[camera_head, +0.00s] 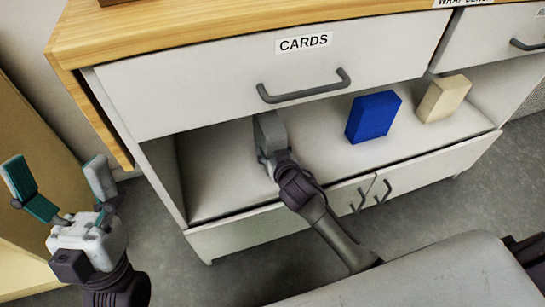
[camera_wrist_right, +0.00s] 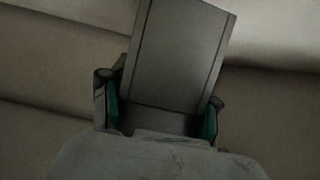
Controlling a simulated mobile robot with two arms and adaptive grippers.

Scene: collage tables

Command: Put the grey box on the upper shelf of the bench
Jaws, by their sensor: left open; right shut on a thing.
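The grey box (camera_head: 270,132) is inside the open shelf (camera_head: 225,165) of the bench, below the drawer labelled CARDS. My right gripper (camera_head: 270,157) is shut on the box's near end. In the right wrist view, the grey box (camera_wrist_right: 178,55) stands between the two fingers of the right gripper (camera_wrist_right: 160,118), tilted a little in the picture. I cannot tell whether the box touches the shelf board. My left gripper (camera_head: 58,180) is open and empty, away from the bench at the left.
A blue box (camera_head: 373,117) and a beige box (camera_head: 444,98) stand on the same shelf to the right. The CARDS drawer (camera_head: 200,90) with its handle overhangs the shelf. Cupboard doors (camera_head: 345,198) are below. Shelf board is clear between the grey and blue boxes.

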